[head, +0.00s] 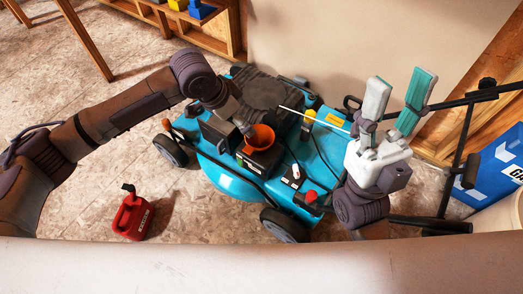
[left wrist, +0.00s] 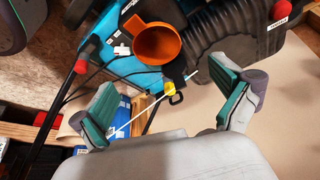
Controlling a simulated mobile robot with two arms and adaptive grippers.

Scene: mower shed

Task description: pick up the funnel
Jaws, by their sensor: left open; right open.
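The orange funnel (head: 261,137) sits upright on a dark block of the blue mower (head: 229,183), near its middle. In the left wrist view the funnel (left wrist: 157,44) shows its round open mouth, above and beyond the fingertips. My left gripper (left wrist: 150,86) is open with nothing between its teal-padded fingers. In the head view the left arm reaches over the mower from the left, its end close to the funnel's upper left; its fingers are hard to make out there. My right gripper (head: 398,98) is open and empty, fingers up, over the mower's right side.
A red fuel can (head: 132,217) stands on the floor at left. A thin white rod with a yellow part (head: 309,116) crosses above the mower, right of the funnel. The black mower handle (head: 462,140) and a blue box (head: 497,170) are at right. Wooden shelving stands behind.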

